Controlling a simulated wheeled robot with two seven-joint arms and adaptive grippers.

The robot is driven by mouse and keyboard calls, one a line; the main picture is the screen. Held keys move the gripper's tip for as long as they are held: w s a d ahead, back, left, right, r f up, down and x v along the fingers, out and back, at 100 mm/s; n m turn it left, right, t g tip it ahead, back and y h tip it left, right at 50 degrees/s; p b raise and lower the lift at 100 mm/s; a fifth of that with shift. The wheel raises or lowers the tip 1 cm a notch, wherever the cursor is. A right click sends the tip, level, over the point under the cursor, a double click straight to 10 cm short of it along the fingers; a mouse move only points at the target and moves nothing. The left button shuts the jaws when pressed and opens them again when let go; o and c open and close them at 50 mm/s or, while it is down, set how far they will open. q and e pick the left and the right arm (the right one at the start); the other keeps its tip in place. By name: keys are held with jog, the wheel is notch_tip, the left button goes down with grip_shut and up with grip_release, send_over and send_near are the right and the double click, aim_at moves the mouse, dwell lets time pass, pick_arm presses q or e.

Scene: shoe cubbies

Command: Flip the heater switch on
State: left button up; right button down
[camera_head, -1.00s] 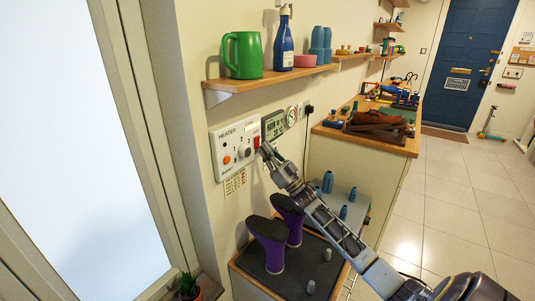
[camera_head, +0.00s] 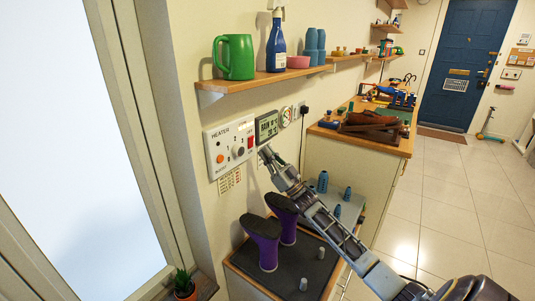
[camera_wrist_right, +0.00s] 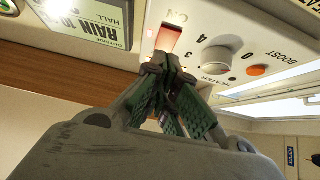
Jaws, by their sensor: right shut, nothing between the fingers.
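The white heater panel (camera_head: 221,165) is on the wall under the shelf, with a red rocker switch (camera_head: 250,142) at its right side. A dial (camera_head: 238,152) and an orange boost button (camera_head: 220,158) are to its left. My right gripper (camera_head: 264,151) is shut and empty, just right of and below the switch. In the right wrist view, the closed fingertips (camera_wrist_right: 166,66) partly cover the lower edge of the red switch (camera_wrist_right: 168,38); I cannot tell whether they touch it. The switch's tilt is unclear. My left gripper is not in view.
A grey weather display (camera_head: 267,127) is on the wall right of the panel. The wooden shelf (camera_head: 262,80) with a green mug (camera_head: 234,57) and blue bottle (camera_head: 276,42) is above. Open floor is at the right.

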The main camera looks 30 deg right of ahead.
jog(key=f+v, duration=0.1)
jog(key=v, duration=0.9)
jog(key=shift+w, duration=0.25)
jog(key=shift+a+f, duration=0.1)
jog(key=shift+f, duration=0.1)
dwell(0.6)
